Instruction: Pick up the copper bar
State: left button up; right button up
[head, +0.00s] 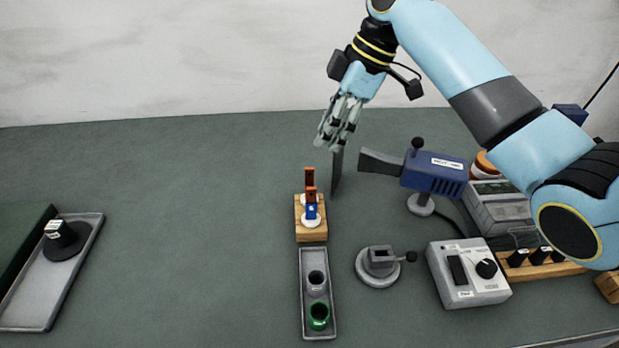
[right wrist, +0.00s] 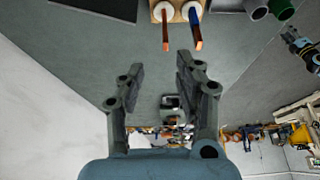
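Two upright copper-coloured bars stand in a wooden block near the middle of the table in the head view, the rear bar (head: 309,177) and the front bar (head: 311,192). A blue part shows low on the front one. In the right wrist view, one plain bar (right wrist: 165,35) and one bar with a blue sleeve (right wrist: 197,40) stick out of white round seats. I cannot tell which is the task's bar. My right gripper (head: 333,140) is above and behind the block, apart from both bars. Its fingers are open and empty in the right wrist view (right wrist: 160,66). My left gripper is out of view.
A blue tool with a dark nozzle (head: 432,174) stands right of the block. A narrow grey tray (head: 304,328) with two cups lies in front. A round metal stand (head: 378,277) and a grey control box (head: 466,290) are at right.

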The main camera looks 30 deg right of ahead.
aim_at(313, 168)
jog(key=x, duration=0.4)
jog(key=shift+s+a+f, duration=0.2)
jog(key=shift+a+f, duration=0.05)
jog(key=shift+a, duration=0.05)
jog(key=x, duration=0.2)
jog(key=p+x, duration=0.1)
jog(key=x, duration=0.2)
jog(key=shift+s+d+f+p, duration=0.1)
jog(key=shift+s+f+p, duration=0.1)
jog(key=shift+p, duration=0.1)
jog(key=shift+f, duration=0.2)
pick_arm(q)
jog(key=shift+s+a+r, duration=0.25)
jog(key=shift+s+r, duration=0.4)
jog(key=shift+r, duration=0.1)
pick_arm(e)
jog(key=shift+w, duration=0.1)
jog(key=shift+c, duration=0.8)
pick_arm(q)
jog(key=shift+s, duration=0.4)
pick_arm(e)
grip_shut()
